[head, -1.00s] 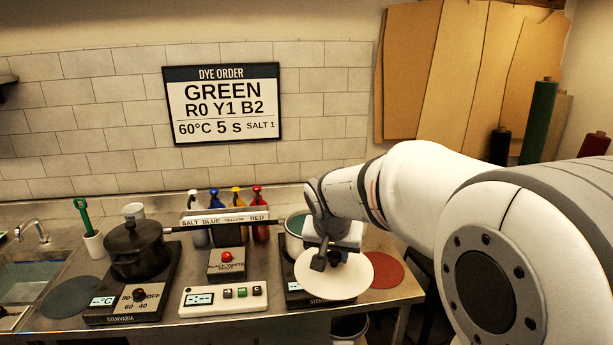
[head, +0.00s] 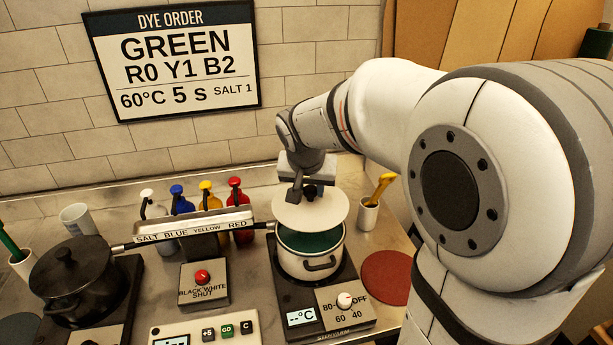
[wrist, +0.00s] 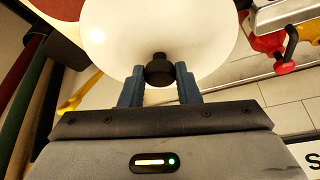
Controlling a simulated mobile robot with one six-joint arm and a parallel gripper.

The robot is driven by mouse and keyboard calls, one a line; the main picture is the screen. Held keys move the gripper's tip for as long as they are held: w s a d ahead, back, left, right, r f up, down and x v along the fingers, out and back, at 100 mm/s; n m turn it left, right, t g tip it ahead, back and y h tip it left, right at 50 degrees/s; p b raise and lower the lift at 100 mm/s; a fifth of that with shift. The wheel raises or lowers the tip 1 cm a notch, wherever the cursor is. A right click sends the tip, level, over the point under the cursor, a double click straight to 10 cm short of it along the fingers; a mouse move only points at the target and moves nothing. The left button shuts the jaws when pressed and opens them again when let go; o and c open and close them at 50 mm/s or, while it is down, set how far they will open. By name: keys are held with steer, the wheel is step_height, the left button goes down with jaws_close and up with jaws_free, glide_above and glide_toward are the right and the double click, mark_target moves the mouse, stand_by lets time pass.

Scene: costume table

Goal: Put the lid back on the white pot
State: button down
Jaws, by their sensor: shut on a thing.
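The white pot (head: 296,262) stands on the right hot plate, open at the top, with dark green liquid inside. My gripper (head: 303,192) is shut on the black knob of the white lid (head: 318,213). It holds the lid above the pot, tilted and over the pot's back part, so the front of the opening shows. In the wrist view the blue fingers (wrist: 160,88) pinch the knob (wrist: 159,70), and the lid (wrist: 180,25) spreads beyond them. The pot is not seen in the wrist view.
A black lidded pot (head: 72,280) sits on the left hot plate. Dye bottles (head: 208,198) and a labelled bar (head: 193,229) are left of the lid. A cup with a yellow tool (head: 368,214) and a red mat (head: 385,278) lie to the right.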

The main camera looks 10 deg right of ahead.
mark_target(310, 205)
steer(key=shift+f+b, duration=2.05)
steer(key=shift+f, duration=0.9)
steer(key=shift+s+f, duration=0.1)
steer(key=shift+f, duration=0.1)
steer(key=shift+f+b, duration=0.15)
steer(key=shift+b, duration=1)
steer(key=c, duration=0.5)
jaws_free()
stand_by(0.5)
steer(key=shift+r+p, duration=2.1)
steer(key=shift+r, duration=1.45)
